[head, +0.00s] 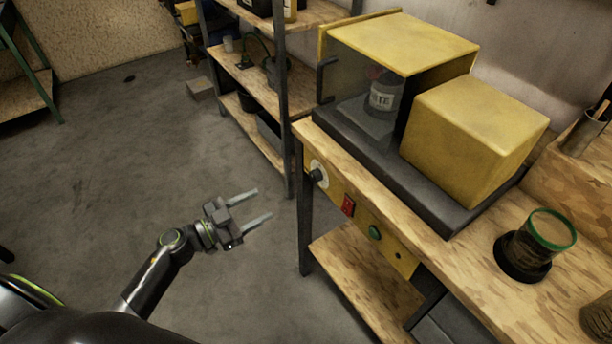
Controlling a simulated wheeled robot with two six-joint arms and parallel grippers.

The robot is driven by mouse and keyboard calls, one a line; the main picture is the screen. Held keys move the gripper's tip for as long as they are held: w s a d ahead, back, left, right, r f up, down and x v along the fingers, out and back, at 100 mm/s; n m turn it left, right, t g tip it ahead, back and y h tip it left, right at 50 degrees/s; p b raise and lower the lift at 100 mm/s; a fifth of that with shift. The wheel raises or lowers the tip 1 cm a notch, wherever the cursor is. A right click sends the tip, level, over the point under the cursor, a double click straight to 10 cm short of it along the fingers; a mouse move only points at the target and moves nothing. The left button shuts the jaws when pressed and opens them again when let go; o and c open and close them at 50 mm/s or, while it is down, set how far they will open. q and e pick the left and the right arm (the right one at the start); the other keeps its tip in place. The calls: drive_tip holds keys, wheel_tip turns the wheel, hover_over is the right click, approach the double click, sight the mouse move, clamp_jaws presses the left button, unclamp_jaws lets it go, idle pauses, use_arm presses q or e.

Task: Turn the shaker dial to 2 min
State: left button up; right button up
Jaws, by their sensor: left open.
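The shaker dial (318,176) is a dark knob on a pale round plate, at the left end of the yellow front panel (390,245) under the bench top. Its marks are too small to read. The shaker (400,45) is a yellow box on a dark base, with a can inside its chamber. My left gripper (257,204) is open and empty, its two fingers pointing right toward the bench. It is left of and apart from the dial, over the floor in the picture. My right gripper is not in view.
A red switch (348,206) and a green button (375,233) sit right of the dial on the panel. A green-rimmed jar (545,235) stands on the bench. A shelf rack (262,85) stands behind. The grey floor around my left gripper is clear.

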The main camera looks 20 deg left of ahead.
sight(312, 178)
use_arm(q)
drive_tip(key=x, duration=1.3)
drive_tip(key=shift+w+f+p, duration=0.1)
drive_tip(key=shift+w+p, duration=0.15)
drive_tip(key=shift+p, duration=0.05)
drive_tip(key=shift+w+d, duration=0.4)
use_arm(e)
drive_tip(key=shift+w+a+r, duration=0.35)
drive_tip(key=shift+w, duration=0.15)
use_arm(q)
drive_tip(key=c, duration=1)
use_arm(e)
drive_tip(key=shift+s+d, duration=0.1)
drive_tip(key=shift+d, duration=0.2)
